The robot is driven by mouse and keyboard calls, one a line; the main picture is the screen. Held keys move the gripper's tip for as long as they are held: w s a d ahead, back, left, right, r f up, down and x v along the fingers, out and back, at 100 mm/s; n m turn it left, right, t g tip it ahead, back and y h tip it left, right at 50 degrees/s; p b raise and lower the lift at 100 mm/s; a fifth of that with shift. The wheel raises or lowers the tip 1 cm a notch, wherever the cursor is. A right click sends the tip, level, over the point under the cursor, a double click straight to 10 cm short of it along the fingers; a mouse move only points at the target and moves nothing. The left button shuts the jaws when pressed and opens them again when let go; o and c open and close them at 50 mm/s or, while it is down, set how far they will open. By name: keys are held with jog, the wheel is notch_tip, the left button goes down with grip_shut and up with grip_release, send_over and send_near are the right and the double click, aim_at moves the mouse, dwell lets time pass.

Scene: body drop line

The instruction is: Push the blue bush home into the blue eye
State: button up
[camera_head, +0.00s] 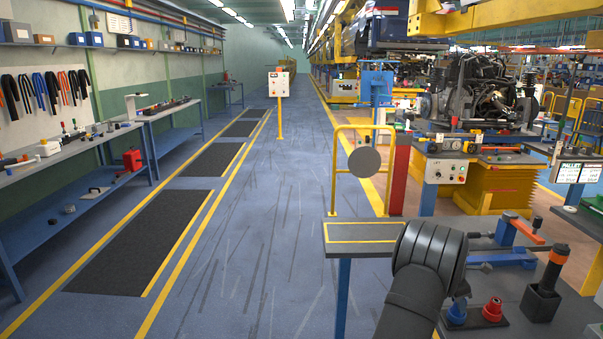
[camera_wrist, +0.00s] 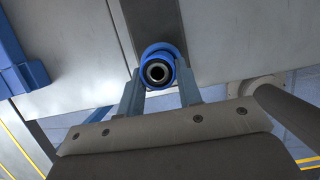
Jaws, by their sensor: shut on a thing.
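In the wrist view, my gripper (camera_wrist: 160,88) is shut on the blue bush (camera_wrist: 147,81), one finger at each side. The bush shows end-on, with a pale metal sleeve around a dark bore. A blue rim (camera_wrist: 160,46) curves just above it; I cannot tell whether this is the blue eye or part of the bush. How far the bush sits in any eye is not visible. In the head view, my dark arm hides the gripper and bush.
A black base (camera_head: 474,325) carries a blue piece (camera_head: 457,312) and a red piece (camera_head: 492,310), right of my arm. An orange-topped tool (camera_head: 549,276) stands beyond them. A blue fixture (camera_head: 506,232) with an orange lever is behind. The floor (camera_head: 260,250) at left is clear.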

jog(key=shift+f, duration=0.55)
jog(key=o, duration=1.3)
jog(key=shift+c, duration=0.2)
jog(key=v, duration=1.7)
jog(key=shift+r, duration=0.2)
jog(key=shift+a, duration=0.1)
jog(key=x, duration=1.7)
jog(key=shift+f, duration=0.2)
jog(key=shift+r, duration=0.15)
